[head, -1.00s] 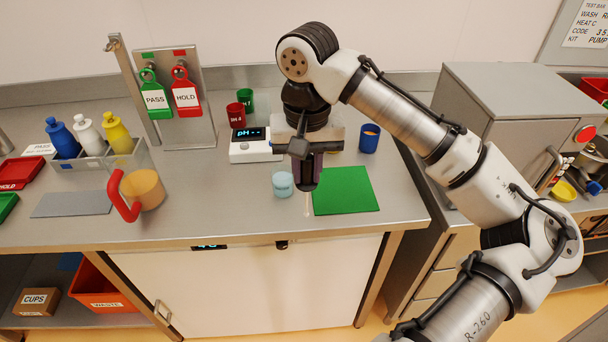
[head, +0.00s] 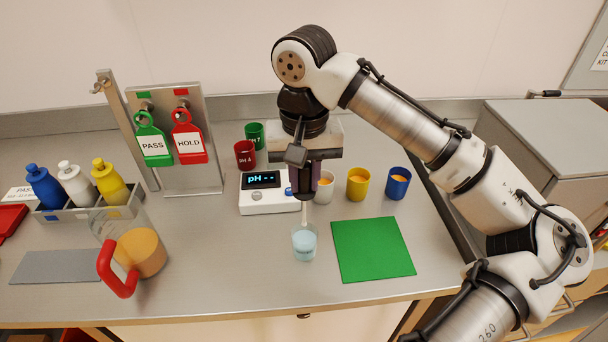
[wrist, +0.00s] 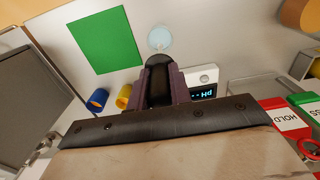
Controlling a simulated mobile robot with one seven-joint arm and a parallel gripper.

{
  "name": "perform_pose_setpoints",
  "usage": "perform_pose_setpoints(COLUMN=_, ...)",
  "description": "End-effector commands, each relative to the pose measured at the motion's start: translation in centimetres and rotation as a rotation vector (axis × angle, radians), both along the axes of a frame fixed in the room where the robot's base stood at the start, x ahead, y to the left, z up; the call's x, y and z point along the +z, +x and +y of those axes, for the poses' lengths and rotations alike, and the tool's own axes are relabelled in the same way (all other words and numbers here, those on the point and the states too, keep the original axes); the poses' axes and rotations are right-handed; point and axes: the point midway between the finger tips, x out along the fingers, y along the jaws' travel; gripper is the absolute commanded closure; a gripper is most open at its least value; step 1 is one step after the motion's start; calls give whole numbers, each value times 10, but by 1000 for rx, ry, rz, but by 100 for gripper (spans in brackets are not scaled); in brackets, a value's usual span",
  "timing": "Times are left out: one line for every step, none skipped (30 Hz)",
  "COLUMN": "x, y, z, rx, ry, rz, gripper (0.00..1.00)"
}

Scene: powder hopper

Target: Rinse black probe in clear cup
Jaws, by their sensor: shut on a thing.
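My gripper (head: 303,182) is shut on the black probe (head: 303,190), which points down and has a thin pale tip. The clear cup (head: 304,246) holds pale blue liquid and stands on the steel bench just left of the green mat. The probe's tip reaches down to the cup's mouth in the head view; I cannot tell how far it is inside. In the wrist view the black probe (wrist: 157,82) sits between the purple fingers of my gripper (wrist: 158,84), and the clear cup (wrist: 159,38) shows just past its end.
The pH meter (head: 268,195) stands behind the cup, with red and green cups nearby. White, yellow (head: 358,184) and blue (head: 397,184) cups stand behind the green mat (head: 372,249). A red-handled jug (head: 138,252) is at left. Bench in front of the cup is clear.

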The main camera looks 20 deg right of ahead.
Motion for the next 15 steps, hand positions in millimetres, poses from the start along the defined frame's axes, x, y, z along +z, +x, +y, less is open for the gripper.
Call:
perform_pose_setpoints(x=-8, y=0, z=0, rx=0, ry=-1, rz=0, gripper=96)
perform_pose_setpoints(x=-11, y=0, z=0, rx=0, ry=-1, rz=0, gripper=96)
perform_pose_setpoints(x=-15, y=0, z=0, rx=0, ry=-1, rz=0, gripper=96)
perform_pose_setpoints(x=-19, y=0, z=0, rx=0, ry=-1, rz=0, gripper=96)
perform_pose_setpoints(x=-22, y=0, z=0, rx=-1, ry=0, rz=0, gripper=96)
perform_pose_setpoints(x=-27, y=0, z=0, rx=0, ry=1, rz=0, gripper=96)
perform_pose_setpoints(x=-30, y=0, z=0, rx=1, ry=2, rz=-1, gripper=96)
perform_pose_setpoints(x=-34, y=0, z=0, rx=0, ry=2, rz=-1, gripper=96)
perform_pose_setpoints(x=-39, y=0, z=0, rx=1, ry=2, rz=-1, gripper=96)
perform_pose_setpoints(x=-43, y=0, z=0, rx=1, ry=2, rz=0, gripper=96)
perform_pose_setpoints(x=-48, y=0, z=0, rx=1, ry=2, rz=0, gripper=96)
perform_pose_setpoints(x=-53, y=0, z=0, rx=0, ry=2, rz=0, gripper=96)
perform_pose_setpoints(x=-57, y=0, z=0, rx=0, ry=2, rz=0, gripper=96)
perform_pose_setpoints(x=-61, y=0, z=0, rx=0, ry=1, rz=1, gripper=96)
perform_pose_setpoints(x=-65, y=0, z=0, rx=0, ry=1, rz=1, gripper=96)
